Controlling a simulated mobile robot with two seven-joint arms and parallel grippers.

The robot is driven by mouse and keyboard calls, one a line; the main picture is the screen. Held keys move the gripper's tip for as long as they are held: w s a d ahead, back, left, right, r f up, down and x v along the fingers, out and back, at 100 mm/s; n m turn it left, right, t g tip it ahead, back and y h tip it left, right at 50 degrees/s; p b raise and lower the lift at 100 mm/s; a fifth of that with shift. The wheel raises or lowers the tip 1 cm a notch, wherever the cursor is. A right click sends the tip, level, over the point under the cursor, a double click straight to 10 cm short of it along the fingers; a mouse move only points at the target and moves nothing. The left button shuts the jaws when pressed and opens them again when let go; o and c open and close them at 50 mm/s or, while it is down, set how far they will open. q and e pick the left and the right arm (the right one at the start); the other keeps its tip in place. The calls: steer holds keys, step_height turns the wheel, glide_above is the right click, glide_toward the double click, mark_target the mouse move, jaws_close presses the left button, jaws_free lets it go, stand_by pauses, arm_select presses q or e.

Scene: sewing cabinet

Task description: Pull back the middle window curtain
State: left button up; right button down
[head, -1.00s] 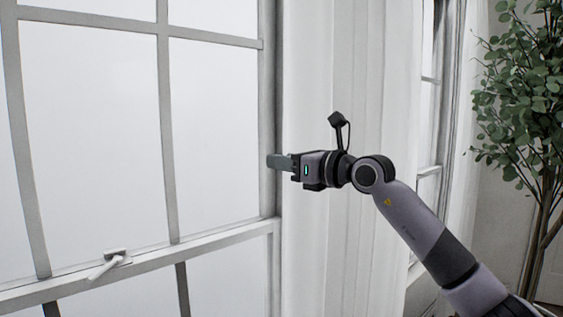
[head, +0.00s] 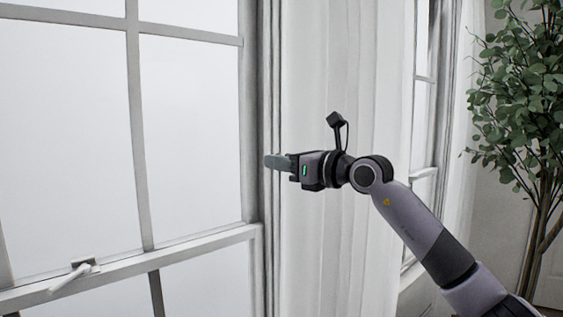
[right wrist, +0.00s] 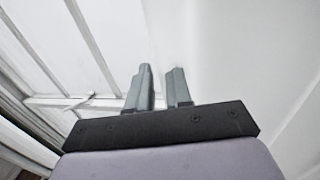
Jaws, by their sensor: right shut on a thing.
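The white curtain (head: 340,240) hangs in vertical folds along the right side of the large window (head: 190,130) in the head view. My right gripper (head: 270,161) is at the curtain's left edge, around mid-height, with its grey fingers pointing left toward the window frame. It is shut on the curtain. In the right wrist view the two fingers (right wrist: 163,88) stand close together, with white cloth (right wrist: 235,60) to their right and window bars to their left. The exact pinch on the cloth is hard to make out. My left gripper is not in view.
A window crank handle (head: 72,276) sits on the lower rail of the large window. Another window (head: 422,130) stands right of the curtain, behind my right arm. A leafy potted tree (head: 525,110) is at the far right.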

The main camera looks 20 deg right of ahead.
steer(key=shift+d+r, duration=0.15)
steer(key=shift+d, duration=0.15)
steer(key=c, duration=1.3)
jaws_free()
steer(key=shift+o, duration=0.3)
steer(key=b+v, duration=0.2)
steer(key=v, duration=0.5)
